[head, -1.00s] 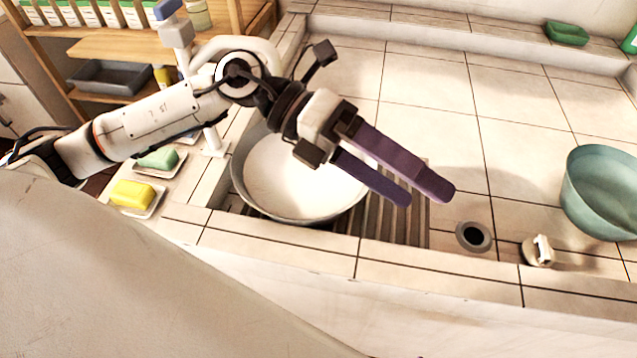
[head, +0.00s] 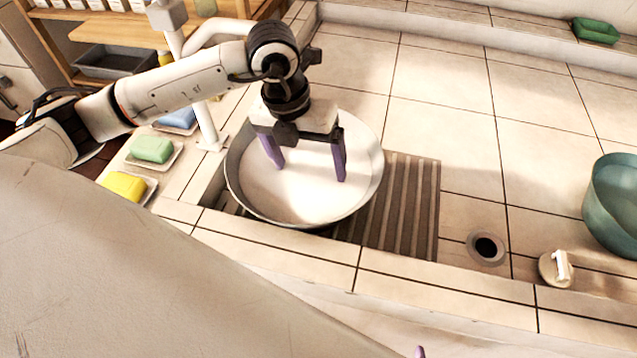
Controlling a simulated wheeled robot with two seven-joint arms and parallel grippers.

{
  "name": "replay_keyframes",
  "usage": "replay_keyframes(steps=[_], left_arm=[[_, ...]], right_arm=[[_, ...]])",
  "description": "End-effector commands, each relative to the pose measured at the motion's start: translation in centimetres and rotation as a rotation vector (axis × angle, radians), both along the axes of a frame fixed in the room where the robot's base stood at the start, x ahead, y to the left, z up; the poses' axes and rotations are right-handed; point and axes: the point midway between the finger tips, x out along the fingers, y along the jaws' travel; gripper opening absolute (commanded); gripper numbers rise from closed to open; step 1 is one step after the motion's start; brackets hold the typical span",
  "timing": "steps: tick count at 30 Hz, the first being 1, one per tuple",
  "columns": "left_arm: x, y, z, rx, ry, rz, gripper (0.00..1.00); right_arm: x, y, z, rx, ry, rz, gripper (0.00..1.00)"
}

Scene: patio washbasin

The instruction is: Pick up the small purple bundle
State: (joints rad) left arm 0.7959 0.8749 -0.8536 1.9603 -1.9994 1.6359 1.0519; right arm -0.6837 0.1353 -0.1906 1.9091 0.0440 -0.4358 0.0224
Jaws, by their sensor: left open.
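My left gripper (head: 311,172) is open, with its two purple fingers pointing down over the white washbasin (head: 295,205). Nothing shows between the fingers. I see no small purple bundle that I can make out in the head view. A small purple tip (head: 420,352) shows at the bottom edge. It matches the colour of my fingers and may be a fingertip of my right gripper, but too little shows to be sure.
The basin stands on a slatted drain area (head: 410,210) in a tiled counter. A green soap (head: 152,149) and a yellow soap (head: 124,186) lie on dishes at left. A teal bowl (head: 612,205) stands at right.

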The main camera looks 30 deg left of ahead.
Motion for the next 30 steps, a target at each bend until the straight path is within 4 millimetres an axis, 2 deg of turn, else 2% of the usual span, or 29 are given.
replay_keyframes(steps=[8,16,25,30], left_arm=[[0.6,-0.2,-2.3,-0.001,0.002,-0.001,0.87],[1.7,-0.5,-6.0,-0.003,0.001,-0.003,0.87],[1.8,-0.6,-6.5,-0.003,-0.001,-0.003,0.87],[1.8,-0.6,-6.5,-0.003,-0.001,-0.003,0.58]], right_arm=[[-0.1,0.0,0.3,0.000,0.001,0.000,0.89],[-0.2,0.0,0.7,-0.001,0.003,0.000,0.89],[-0.2,0.0,0.7,-0.001,0.003,0.000,0.89],[-0.2,0.0,0.7,-0.001,0.003,0.000,0.89]])
